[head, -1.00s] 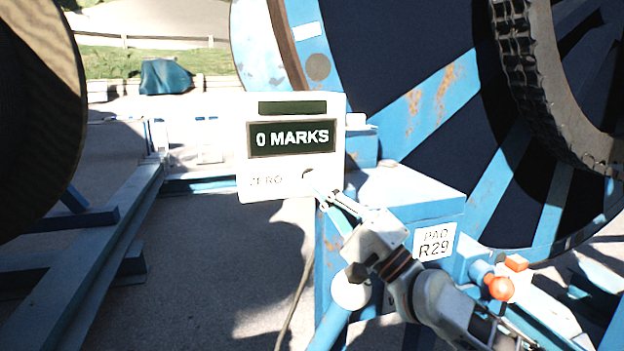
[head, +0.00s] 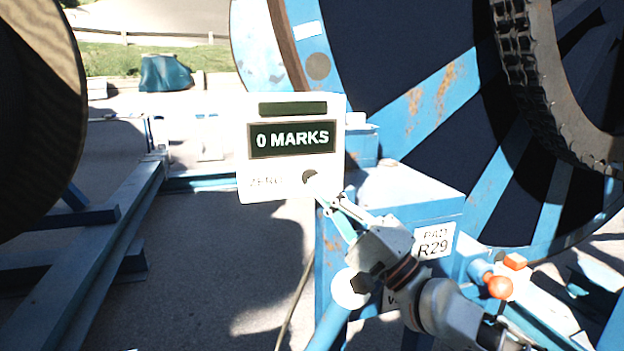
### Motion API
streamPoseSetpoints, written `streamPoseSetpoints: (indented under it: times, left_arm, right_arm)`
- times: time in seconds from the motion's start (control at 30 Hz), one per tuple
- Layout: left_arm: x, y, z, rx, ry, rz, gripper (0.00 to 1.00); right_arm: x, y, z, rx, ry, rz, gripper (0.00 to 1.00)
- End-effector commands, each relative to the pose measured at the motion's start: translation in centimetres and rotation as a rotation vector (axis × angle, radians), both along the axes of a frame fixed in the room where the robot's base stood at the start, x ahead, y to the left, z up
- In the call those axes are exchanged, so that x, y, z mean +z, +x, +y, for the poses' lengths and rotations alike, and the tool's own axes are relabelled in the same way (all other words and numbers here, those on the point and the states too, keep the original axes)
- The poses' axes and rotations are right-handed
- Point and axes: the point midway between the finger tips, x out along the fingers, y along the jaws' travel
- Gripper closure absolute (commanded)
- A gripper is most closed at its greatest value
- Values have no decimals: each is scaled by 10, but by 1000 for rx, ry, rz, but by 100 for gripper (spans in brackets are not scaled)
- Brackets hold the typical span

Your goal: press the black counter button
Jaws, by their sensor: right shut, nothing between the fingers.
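The white counter box (head: 292,192) stands in the middle of the head view, with a dark display (head: 291,138) reading "0 MARKS". The black counter button (head: 310,176) sits low on its face, right of the word "ZERO". My right gripper (head: 319,190) is shut and empty, its fingertips at the button's lower right edge and covering part of it. I cannot tell whether the tips touch the button. My left gripper is not in view.
A blue stand (head: 400,190) labelled "PAD R29" is behind my right arm. An orange knob (head: 499,287) is at lower right. The large blue cable reel (head: 440,95) fills the upper right, and another dark reel (head: 35,110) stands at left. A cable (head: 296,300) hangs below the box.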

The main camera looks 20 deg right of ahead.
Motion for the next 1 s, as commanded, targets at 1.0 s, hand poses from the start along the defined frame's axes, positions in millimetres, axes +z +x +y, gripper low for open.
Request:
streamPoseSetpoints:
  times: [1.0]
  left_arm:
    - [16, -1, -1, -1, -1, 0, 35]
  right_arm:
    - [0, -50, -1, 0, 0, 0, 100]
